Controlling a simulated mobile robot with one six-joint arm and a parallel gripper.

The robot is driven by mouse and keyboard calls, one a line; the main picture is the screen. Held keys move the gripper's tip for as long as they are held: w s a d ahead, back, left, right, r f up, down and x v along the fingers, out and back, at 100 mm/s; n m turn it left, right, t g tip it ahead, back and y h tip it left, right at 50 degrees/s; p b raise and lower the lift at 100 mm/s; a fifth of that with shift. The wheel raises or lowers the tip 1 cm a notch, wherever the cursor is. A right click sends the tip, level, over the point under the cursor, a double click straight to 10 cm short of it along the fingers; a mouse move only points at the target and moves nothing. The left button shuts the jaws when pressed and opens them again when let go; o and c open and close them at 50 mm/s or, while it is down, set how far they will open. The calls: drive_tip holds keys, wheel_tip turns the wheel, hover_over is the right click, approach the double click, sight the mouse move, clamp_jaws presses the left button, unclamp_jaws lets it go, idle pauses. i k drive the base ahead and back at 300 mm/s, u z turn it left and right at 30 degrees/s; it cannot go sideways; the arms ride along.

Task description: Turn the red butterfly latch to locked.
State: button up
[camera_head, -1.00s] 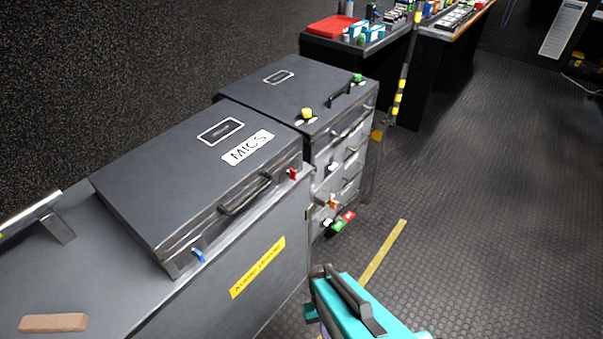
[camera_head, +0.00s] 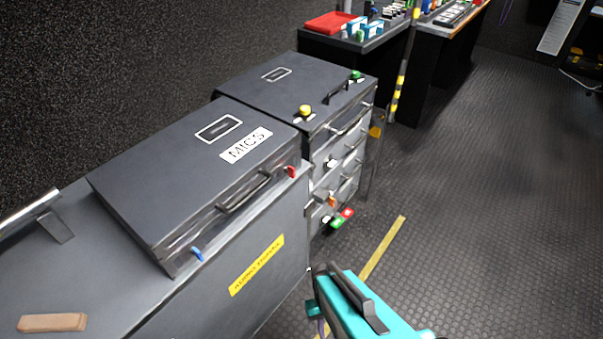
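The red butterfly latch (camera_head: 291,172) is a small red tab on the front face of the dark grey case (camera_head: 165,170) labelled MICS, near its right end. It is too small to tell its turn angle. A blue latch (camera_head: 197,254) sits near the left end of the same face, with a dark handle (camera_head: 243,193) between them. The case lid is down. My gripper (camera_head: 322,285), teal and dark grey, is low in the picture, in front of and below the case, well apart from the red latch. Its fingertips cannot be made out clearly.
The case rests on a grey cabinet (camera_head: 217,305) with a yellow label. A brown block (camera_head: 52,322) lies at its left. Right of the case stands a drawer unit (camera_head: 330,100) with yellow and green knobs. Open floor (camera_head: 480,220) lies to the right.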

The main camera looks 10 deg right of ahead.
sight(289, 170)
drive_tip(key=z, duration=0.2)
drive_tip(key=k, duration=1.6)
drive_tip(key=u, duration=0.95)
drive_tip(key=i, duration=1)
drive_tip(key=u, duration=0.1)
